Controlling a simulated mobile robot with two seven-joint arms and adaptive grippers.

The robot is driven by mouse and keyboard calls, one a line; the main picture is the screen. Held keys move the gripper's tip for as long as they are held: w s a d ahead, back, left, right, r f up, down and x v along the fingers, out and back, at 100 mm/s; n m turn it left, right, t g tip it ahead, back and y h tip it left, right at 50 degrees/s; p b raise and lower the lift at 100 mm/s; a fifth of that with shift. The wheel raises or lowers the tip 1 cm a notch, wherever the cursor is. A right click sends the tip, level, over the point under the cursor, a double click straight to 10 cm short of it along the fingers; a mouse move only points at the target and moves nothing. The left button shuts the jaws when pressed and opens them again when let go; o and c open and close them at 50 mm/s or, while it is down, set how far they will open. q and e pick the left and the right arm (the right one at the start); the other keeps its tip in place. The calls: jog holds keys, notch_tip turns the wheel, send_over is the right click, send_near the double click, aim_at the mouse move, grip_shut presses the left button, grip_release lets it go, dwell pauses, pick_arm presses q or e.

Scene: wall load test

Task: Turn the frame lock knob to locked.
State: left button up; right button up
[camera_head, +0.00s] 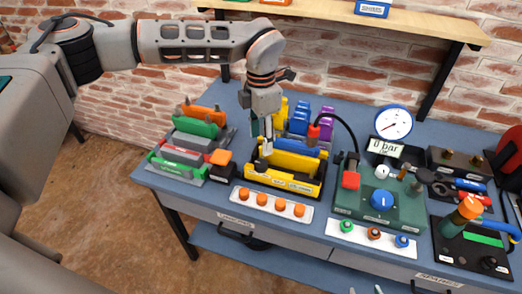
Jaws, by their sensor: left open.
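My left gripper (262,136) hangs open, fingers down, over the back part of a black frame (254,182) that holds yellow blocks (290,162). One finger overlaps the yellow blocks in the picture; I cannot tell whether it touches them. No knob is readable as the frame lock knob. Several orange knobs (262,199) stand in a row on a white strip in front of the frame. A black block with an orange top (220,158) stands just left of it. My right gripper is not clearly in view.
Left of the frame are racks with green, red and orange blocks (195,128). Right of it stands a green test unit (381,215) with a blue dial (382,200) and a gauge (393,123). An orange-topped post (467,209) stands far right. A wooden shelf (420,22) overhangs the back.

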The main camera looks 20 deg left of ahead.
pick_arm(q)
jog(key=shift+r, duration=1.4)
